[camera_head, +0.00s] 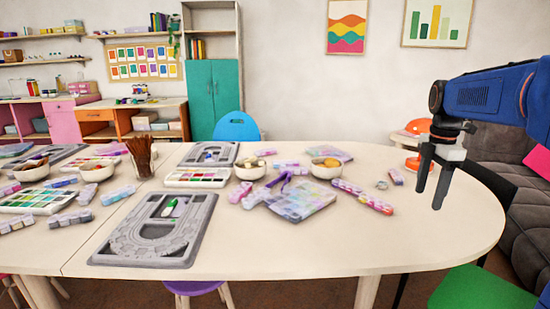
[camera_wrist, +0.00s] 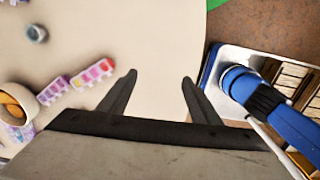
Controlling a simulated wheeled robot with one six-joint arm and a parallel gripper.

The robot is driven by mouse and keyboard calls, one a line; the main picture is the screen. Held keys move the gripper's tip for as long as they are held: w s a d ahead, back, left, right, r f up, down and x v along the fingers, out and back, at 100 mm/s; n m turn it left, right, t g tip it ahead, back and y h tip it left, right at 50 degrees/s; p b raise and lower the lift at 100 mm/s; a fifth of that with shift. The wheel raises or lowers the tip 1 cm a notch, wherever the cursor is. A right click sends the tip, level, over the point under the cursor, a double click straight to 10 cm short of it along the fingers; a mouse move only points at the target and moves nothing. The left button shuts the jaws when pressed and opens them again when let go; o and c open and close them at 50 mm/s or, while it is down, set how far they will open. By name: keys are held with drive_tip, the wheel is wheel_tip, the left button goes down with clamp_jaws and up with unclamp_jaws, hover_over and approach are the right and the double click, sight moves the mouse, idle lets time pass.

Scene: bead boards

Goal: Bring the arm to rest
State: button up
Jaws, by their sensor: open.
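My gripper (camera_head: 430,186) hangs over the right end of the table in the head view, its two dark fingers pointing down. In the wrist view my gripper (camera_wrist: 158,80) shows its two fingers spread well apart, with only bare tabletop between them. It is open and empty. My blue arm reaches in from the right edge of the head view.
Bare tabletop (camera_head: 440,240) lies below my gripper. Bead boxes (camera_head: 362,196), a small ring-like item (camera_head: 382,185), a bowl (camera_head: 326,168) and a grey bead board (camera_head: 155,230) lie to the left. A green seat (camera_head: 480,290) stands by the table's front right edge.

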drive_tip(key=s+a+f+m+t, duration=0.1)
drive_tip(key=s+a+f+m, duration=0.3)
drive_tip(key=s, duration=0.5)
drive_tip(key=s+a+f+m+t, duration=0.1)
drive_tip(key=s+a+f+m, duration=0.4)
drive_tip(key=s+m, duration=0.3)
drive_tip(key=s+a+f+m+t, duration=0.2)
drive_tip(key=s+a+f+m, duration=0.2)
drive_tip(key=s, duration=0.6)
drive_tip(key=shift+a+f+m, duration=0.15)
drive_tip(key=shift+f+m, duration=0.45)
drive_tip(key=shift+m, duration=0.5)
